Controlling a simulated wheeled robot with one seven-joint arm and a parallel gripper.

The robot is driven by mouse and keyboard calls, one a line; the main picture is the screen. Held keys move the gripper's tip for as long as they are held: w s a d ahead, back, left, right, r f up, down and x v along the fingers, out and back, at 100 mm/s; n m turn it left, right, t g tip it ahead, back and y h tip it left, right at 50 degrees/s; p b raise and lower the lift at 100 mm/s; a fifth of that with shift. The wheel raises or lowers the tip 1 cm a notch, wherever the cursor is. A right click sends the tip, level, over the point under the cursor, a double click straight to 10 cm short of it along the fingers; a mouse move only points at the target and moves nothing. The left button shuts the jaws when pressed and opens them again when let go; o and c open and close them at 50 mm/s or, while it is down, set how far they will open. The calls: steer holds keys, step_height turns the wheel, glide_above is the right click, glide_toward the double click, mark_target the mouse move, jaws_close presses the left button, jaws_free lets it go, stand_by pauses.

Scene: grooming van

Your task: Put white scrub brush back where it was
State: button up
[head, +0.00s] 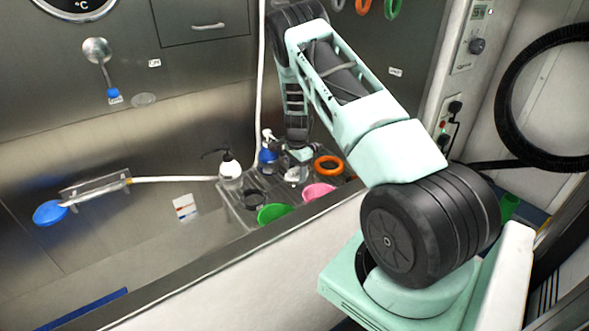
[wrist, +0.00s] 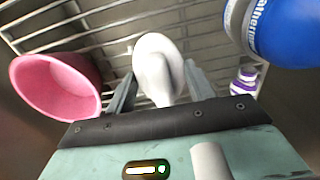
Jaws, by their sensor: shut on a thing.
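The white scrub brush (wrist: 158,62) is between the two fingers of my gripper (wrist: 158,88) in the wrist view, and the fingers are shut on it. It is over the wire rack (wrist: 115,18); I cannot tell whether it touches the rack. In the head view my gripper (head: 299,158) reaches down to the rack (head: 235,207), between the blue bottle and the orange ring. The white brush (head: 296,174) shows only in part there, below my gripper.
A pink bowl (wrist: 55,85) is left of the brush in the wrist view, and a blue bottle (wrist: 285,30) is close on the right. A green bowl (head: 273,213), an orange ring (head: 328,165) and a white pump bottle (head: 230,172) are also on the rack. The tub edge (head: 215,257) runs in front.

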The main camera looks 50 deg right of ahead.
steer(key=shift+w+d+r, duration=0.15)
steer(key=shift+w, duration=0.55)
steer(key=shift+f+p, duration=0.5)
steer(key=shift+f, duration=0.2)
steer(key=shift+f, duration=0.15)
steer(key=o, duration=0.9)
steer(key=shift+o, duration=0.2)
